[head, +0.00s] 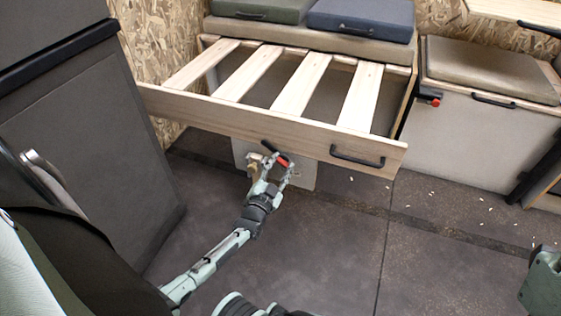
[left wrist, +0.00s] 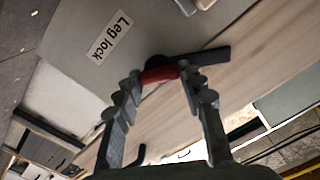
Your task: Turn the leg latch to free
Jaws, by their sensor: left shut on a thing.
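The leg latch is a dark lever (head: 268,146) with a red part (head: 283,161) at the front board of the pulled-out slatted bed frame. My left gripper (head: 277,168) reaches it from below and is shut on the red part. In the left wrist view the red part (left wrist: 160,74) sits between the fingertips of my left gripper (left wrist: 158,80), and the dark lever (left wrist: 210,57) extends to the right. A grey panel (left wrist: 150,30) beside it carries a "Leg lock" label (left wrist: 110,36). The fingers hide part of the latch.
The slatted frame (head: 215,112) juts out over the floor, with a black handle (head: 357,158) right of the latch. A pale board (head: 303,174) stands beneath it. A dark cabinet (head: 95,130) is at left, a bench box (head: 470,130) at right. The middle floor (head: 330,250) is clear.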

